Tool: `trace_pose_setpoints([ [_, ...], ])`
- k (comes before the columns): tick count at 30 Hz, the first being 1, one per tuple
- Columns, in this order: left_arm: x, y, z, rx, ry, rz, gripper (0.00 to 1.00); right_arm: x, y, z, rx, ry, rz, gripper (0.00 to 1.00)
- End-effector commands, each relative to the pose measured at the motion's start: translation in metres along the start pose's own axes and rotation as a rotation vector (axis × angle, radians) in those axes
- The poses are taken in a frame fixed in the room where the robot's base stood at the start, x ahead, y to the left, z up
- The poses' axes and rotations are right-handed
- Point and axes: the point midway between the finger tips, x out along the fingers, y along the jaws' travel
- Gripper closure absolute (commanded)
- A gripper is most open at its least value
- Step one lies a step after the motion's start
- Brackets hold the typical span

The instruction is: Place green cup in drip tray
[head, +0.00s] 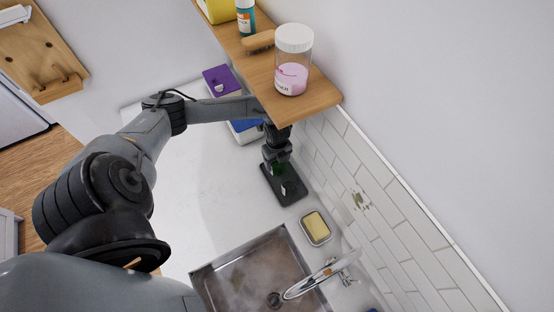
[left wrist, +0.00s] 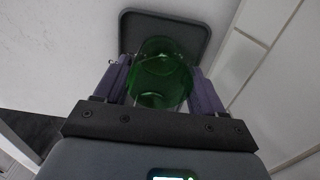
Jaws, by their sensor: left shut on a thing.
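The green cup (left wrist: 160,72) is see-through and sits between the two purple-sided fingers of my left gripper (left wrist: 160,88), which is shut on it. In the head view my left gripper (head: 277,158) points down under the wooden shelf, and only a bit of the green cup (head: 278,169) shows. The dark drip tray (head: 292,198) is a rounded rectangle on the counter by the tiled wall. The drip tray (left wrist: 190,24) lies behind the cup in the left wrist view. I cannot tell whether the cup touches the tray. My right gripper is out of view.
The wooden shelf (head: 265,75) overhangs my left forearm and carries a jar of pink powder (head: 292,62) and a brush (head: 258,40). A yellow sponge in a dish (head: 315,227), the sink (head: 245,270) and its faucet (head: 310,280) lie nearer. The white counter (head: 205,190) left of the tray is clear.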

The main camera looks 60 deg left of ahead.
Motion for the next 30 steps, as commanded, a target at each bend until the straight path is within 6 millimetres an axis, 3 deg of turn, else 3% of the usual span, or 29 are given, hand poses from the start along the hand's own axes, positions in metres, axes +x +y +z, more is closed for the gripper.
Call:
trace_pose_setpoints([
  [6,0.004,0.000,0.000,0.000,0.000,0.000,0.66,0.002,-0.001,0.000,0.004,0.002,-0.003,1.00],
  [7,0.003,0.000,0.000,0.000,0.000,0.000,0.26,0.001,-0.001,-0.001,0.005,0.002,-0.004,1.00],
  [11,0.003,0.000,0.000,0.000,0.000,0.000,0.06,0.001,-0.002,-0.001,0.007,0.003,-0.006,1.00],
  [23,-0.004,-0.001,0.000,0.000,0.000,-0.002,0.06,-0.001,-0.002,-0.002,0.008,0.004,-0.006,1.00],
  [30,-0.034,-0.001,0.000,0.001,0.000,-0.003,0.06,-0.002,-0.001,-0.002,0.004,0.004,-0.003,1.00],
])
